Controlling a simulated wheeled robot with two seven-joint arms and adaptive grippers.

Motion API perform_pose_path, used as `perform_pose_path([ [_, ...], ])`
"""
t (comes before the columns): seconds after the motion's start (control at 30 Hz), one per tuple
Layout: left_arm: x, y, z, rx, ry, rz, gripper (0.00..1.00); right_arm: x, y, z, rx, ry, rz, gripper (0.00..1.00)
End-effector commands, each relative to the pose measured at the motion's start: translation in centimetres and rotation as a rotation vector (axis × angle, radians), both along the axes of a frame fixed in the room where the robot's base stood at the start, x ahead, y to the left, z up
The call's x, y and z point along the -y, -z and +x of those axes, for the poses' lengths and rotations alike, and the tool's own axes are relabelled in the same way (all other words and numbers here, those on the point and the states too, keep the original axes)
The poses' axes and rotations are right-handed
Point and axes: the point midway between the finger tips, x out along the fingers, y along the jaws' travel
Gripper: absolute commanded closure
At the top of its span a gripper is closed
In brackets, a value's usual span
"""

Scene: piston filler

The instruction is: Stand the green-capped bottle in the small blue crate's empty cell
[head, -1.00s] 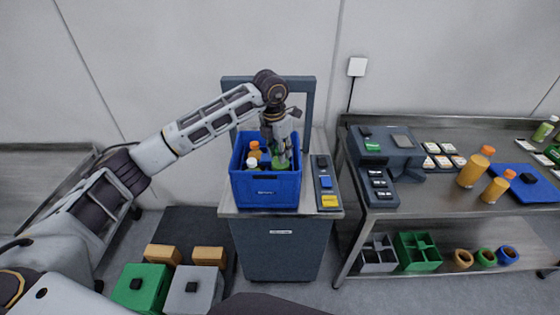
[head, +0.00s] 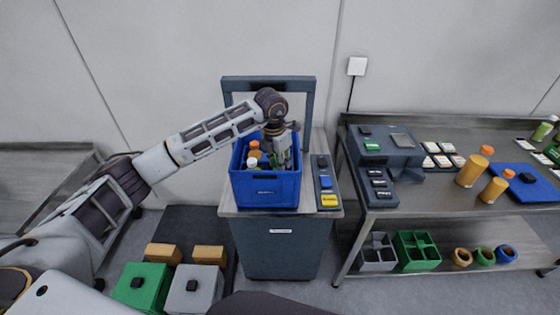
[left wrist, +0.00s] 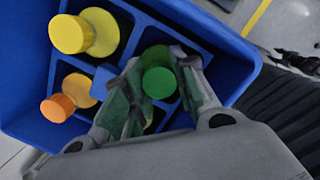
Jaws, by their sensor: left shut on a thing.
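The small blue crate (head: 265,190) stands on the dark cabinet, and its dividers show in the left wrist view (left wrist: 35,105). My left gripper (head: 281,155) reaches down into the crate's right part. In the left wrist view its fingers (left wrist: 155,95) are shut around the green-capped bottle (left wrist: 158,80), cap toward the camera. The bottle's lower part is hidden, so I cannot tell whether it touches the cell floor. An orange-capped bottle (left wrist: 62,105) and a yellow-capped bottle (left wrist: 72,34) stand in other cells.
A dark frame (head: 268,81) rises behind the crate. A button panel (head: 326,182) lies just right of it. The right bench (head: 440,202) carries a console (head: 380,150) and several bottles. Green and grey boxes (head: 141,287) stand on the floor at front left.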

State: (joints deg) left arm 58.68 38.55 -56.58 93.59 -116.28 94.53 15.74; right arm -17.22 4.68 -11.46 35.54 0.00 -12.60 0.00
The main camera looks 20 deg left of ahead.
Motion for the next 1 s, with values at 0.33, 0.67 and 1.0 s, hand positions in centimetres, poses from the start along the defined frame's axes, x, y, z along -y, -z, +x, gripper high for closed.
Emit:
perform_pose_path([
  [0.33,0.0,0.2,0.0,0.0,0.0,0.0,0.68,0.0,0.2,0.0,0.0,0.001,0.0,0.6],
  [0.67,0.0,0.1,0.0,0.0,-0.001,0.0,0.63,-0.1,0.2,0.0,0.0,0.001,0.0,0.6],
  [1.0,-0.1,-1.2,0.0,0.003,-0.001,-0.002,0.63,-0.3,0.2,0.0,0.0,0.002,0.003,0.6],
])
